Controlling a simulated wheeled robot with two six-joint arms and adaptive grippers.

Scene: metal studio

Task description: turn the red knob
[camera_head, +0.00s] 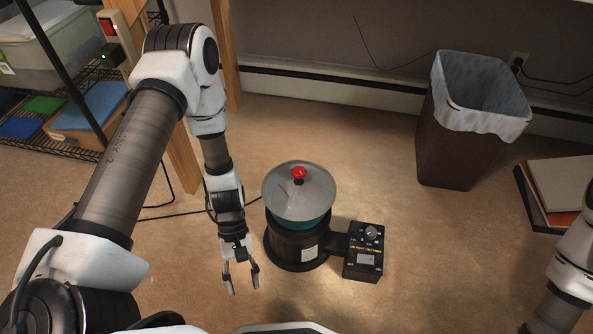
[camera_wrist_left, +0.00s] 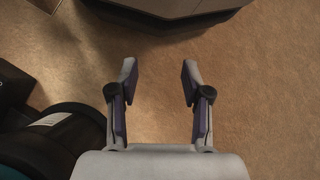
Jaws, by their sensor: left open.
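The red knob (camera_head: 299,173) sits at the centre of a grey round lid (camera_head: 316,203) on a dark drum-shaped machine (camera_head: 297,248) with a teal band. My left gripper (camera_head: 244,289) hangs to the left of the machine and a little nearer to me, open and empty. In the left wrist view my left gripper (camera_wrist_left: 158,75) shows its two fingers apart with bare floor between them. The machine's dark side (camera_wrist_left: 68,135) shows at the left of that view; the red knob is not in it. Only part of my right arm shows at the right edge; its gripper is out of the picture.
A black control box (camera_head: 366,252) with a silver dial joins the machine's right side. A lined bin (camera_head: 446,150) stands at the back right. A wire shelf with boxes is at the left, beside a wooden post (camera_head: 182,165). A cable crosses the floor.

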